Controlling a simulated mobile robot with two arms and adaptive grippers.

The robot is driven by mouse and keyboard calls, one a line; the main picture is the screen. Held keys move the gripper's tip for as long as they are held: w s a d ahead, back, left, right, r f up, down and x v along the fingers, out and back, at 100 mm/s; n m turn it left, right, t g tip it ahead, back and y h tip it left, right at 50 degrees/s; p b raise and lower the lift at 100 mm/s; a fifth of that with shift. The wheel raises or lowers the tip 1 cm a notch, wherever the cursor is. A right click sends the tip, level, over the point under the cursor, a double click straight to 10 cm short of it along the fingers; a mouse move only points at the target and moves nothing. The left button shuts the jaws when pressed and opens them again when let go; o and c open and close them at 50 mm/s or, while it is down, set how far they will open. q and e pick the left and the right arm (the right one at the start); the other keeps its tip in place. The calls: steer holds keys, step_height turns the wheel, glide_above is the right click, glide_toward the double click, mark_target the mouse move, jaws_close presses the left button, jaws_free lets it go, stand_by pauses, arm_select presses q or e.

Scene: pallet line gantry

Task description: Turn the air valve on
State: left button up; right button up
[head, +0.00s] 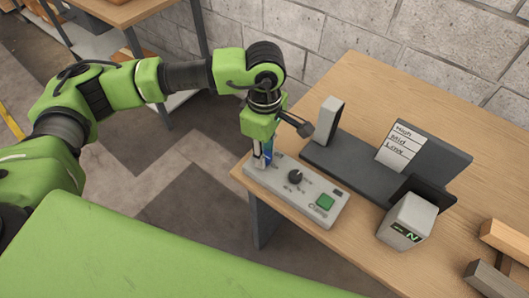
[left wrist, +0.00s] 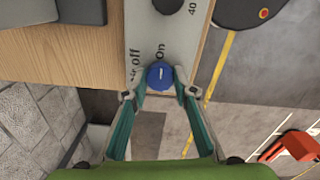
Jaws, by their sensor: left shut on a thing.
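The air valve is a blue round knob (left wrist: 160,77) at the end of a light grey control panel (head: 325,212). In the left wrist view the words "off" and "On" are printed beside it. A short white mark shows on the knob, but I cannot tell exactly which word it points to. My left gripper (head: 262,163) points down over the panel's left end. In the left wrist view its fingers (left wrist: 160,94) are on either side of the knob, shut on it. In the head view the fingers hide most of the knob. My right gripper is not in view.
The panel also has a black dial (head: 295,177) and a green button (head: 325,202). It lies at the edge of a wooden table (head: 350,85). A dark stand with a High/Mid/Low card (head: 399,147) and a grey box marked N (head: 407,222) stand behind and to the right.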

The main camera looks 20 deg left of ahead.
arm_select(q)
steer(key=shift+r, duration=0.1)
steer(key=o, duration=1.1)
step_height(320, 180, up, 12)
steer(key=shift+f, duration=0.1)
stand_by(0.3)
